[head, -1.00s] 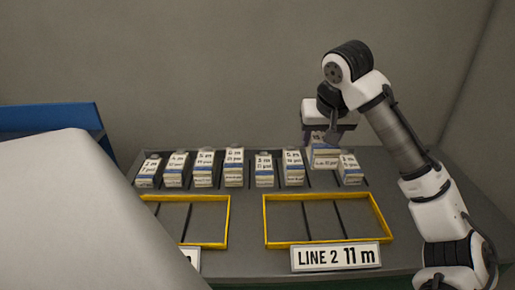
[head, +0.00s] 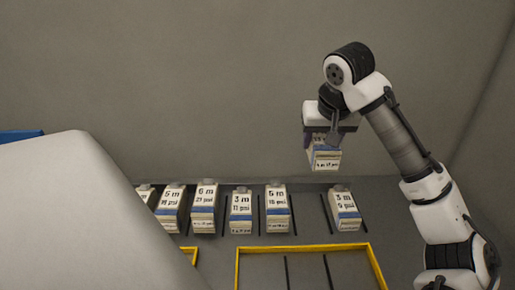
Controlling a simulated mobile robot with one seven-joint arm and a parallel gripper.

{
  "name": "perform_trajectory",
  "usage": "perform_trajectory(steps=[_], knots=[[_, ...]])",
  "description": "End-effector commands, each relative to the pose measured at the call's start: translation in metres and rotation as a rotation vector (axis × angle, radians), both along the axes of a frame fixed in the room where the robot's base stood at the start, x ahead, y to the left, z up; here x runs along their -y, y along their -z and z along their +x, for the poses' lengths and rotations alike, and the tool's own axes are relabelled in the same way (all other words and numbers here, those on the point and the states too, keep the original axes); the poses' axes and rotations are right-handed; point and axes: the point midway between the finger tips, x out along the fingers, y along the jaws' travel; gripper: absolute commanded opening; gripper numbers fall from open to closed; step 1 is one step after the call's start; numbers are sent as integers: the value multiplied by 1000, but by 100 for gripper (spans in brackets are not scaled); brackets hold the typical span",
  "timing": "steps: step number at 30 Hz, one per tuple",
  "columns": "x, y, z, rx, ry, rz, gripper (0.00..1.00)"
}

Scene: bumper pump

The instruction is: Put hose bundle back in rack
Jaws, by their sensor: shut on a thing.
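My gripper (head: 326,142) is shut on a hose bundle (head: 325,158), a white box-like pack with a blue band and a printed label too small to read. It holds the bundle roughly upright, in the air above the back of the rack. The rack is a row of slots with dark dividers on the grey bench top (head: 311,215). An empty slot lies below, between a "5 m" bundle (head: 277,210) and a "3 m" bundle (head: 344,212) at the right end. The fingertips are partly hidden by the wrist.
Several other labelled bundles stand to the left, including another "3 m" one (head: 240,212) and a "6 m" one (head: 204,210). A yellow-framed tray (head: 305,248) lies in front, its visible part empty. A grey wall rises behind. A large pale shape blocks the lower left.

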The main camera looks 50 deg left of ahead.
Motion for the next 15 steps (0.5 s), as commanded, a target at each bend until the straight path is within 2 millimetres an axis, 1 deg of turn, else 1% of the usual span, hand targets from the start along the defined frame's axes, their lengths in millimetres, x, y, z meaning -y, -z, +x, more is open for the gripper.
perform_trajectory(steps=[2,5,8,15], knots=[[0,1,0,1,0,1,17],[1,13,0,0,0,-1,17],[1,35,0,-2,1,-1,17],[1,98,0,-2,2,-1,17]])
